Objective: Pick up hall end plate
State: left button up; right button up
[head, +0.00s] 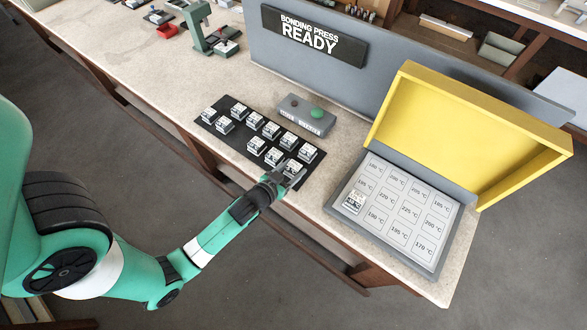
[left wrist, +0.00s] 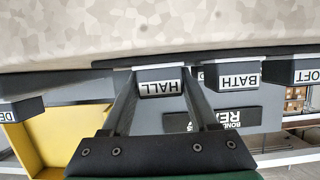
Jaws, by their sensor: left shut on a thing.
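The hall end plate (left wrist: 160,88) is a small dark block with a white label reading HALL, upside down in the left wrist view. My left gripper (left wrist: 158,98) has one finger on each side of it and is shut on it. In the head view the left gripper (head: 281,178) reaches the near right corner of the black mat (head: 240,143), over the end plate (head: 293,168) there, which it partly hides. The plate is at mat level; I cannot tell whether it touches the mat. My right gripper is not in view.
Several similar plates stand on the mat, one (head: 307,152) close behind the gripper. BATH (left wrist: 238,75) and LOFT (left wrist: 306,72) plates show beside it. A grey control box (head: 300,105) is behind. The press bed (head: 432,262) with its raised yellow lid (head: 455,125) is at right, one plate (head: 354,201) on it.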

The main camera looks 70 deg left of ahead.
aim_at(294, 167)
pick_arm(q)
jog(key=shift+c, duration=1.2)
jog(key=shift+r, duration=0.3)
jog(key=r, duration=0.2)
jog(key=d+r+p, duration=0.2)
jog(key=r, duration=0.1)
jog(key=shift+s+d+r, duration=0.25)
jog(key=shift+s+r, duration=0.05)
jog(key=shift+r, duration=0.05)
jog(key=s+d+r+p, duration=0.3)
jog(key=d+r+p, duration=0.3)
jog(key=d+p, duration=0.4)
jog(key=shift+s+d+r+p, duration=0.3)
jog(key=shift+d+r+p, duration=0.05)
jog(key=shift+d+p, duration=0.1)
